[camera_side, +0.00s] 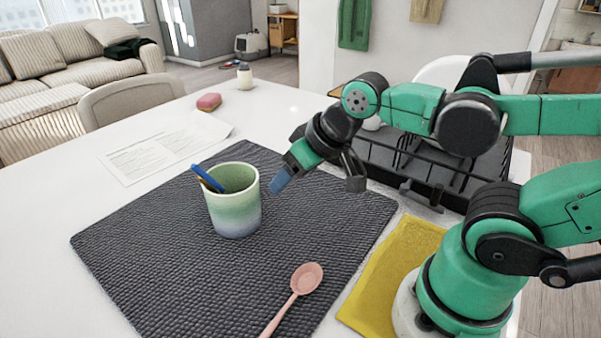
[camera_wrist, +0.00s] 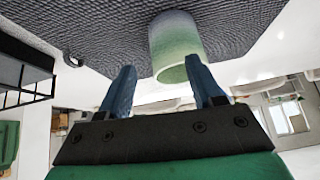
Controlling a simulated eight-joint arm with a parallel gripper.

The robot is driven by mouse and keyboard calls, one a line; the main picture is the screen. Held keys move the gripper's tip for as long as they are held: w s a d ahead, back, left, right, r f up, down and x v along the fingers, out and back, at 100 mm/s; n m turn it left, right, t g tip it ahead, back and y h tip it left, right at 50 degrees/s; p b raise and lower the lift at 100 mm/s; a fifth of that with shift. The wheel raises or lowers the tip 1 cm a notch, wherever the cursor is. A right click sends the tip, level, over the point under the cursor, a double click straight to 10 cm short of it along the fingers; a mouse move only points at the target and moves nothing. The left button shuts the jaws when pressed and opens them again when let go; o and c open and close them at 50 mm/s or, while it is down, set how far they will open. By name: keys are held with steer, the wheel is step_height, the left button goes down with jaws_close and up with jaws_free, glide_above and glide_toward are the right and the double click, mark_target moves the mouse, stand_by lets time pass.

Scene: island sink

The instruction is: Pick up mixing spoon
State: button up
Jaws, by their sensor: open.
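A pink mixing spoon (camera_side: 301,285) lies on the dark woven mat (camera_side: 165,240) near the front edge in the side view, its bowl toward the back and its handle running out of the picture at the bottom. My gripper (camera_side: 315,183) is open and empty above the mat, behind the spoon and to the right of a green-and-white cup. In the wrist view its two blue fingers (camera_wrist: 160,85) stand apart with the cup (camera_wrist: 177,45) beyond them. The spoon does not show in the wrist view.
The cup (camera_side: 235,212) stands upright on the mat with blue and brown utensils in it. A black dish rack (camera_side: 430,160) stands behind my arm. A yellow cloth (camera_side: 385,280) lies right of the mat. Papers (camera_side: 165,148) and a pink sponge (camera_side: 208,102) lie further back.

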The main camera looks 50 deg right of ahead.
steer(key=s+a+f+m+g+y, duration=0.1)
steer(key=s+a+f+m+g, duration=0.2)
steer(key=a+m, duration=0.5)
steer(key=m+g+h, duration=0.1)
steer(key=m+g, duration=0.3)
steer(key=m, duration=0.4)
glide_above(269, 327)
step_height(269, 327, down, 4)
steer(key=shift+m, duration=0.3)
steer(key=shift+f, duration=2.75)
jaws_close()
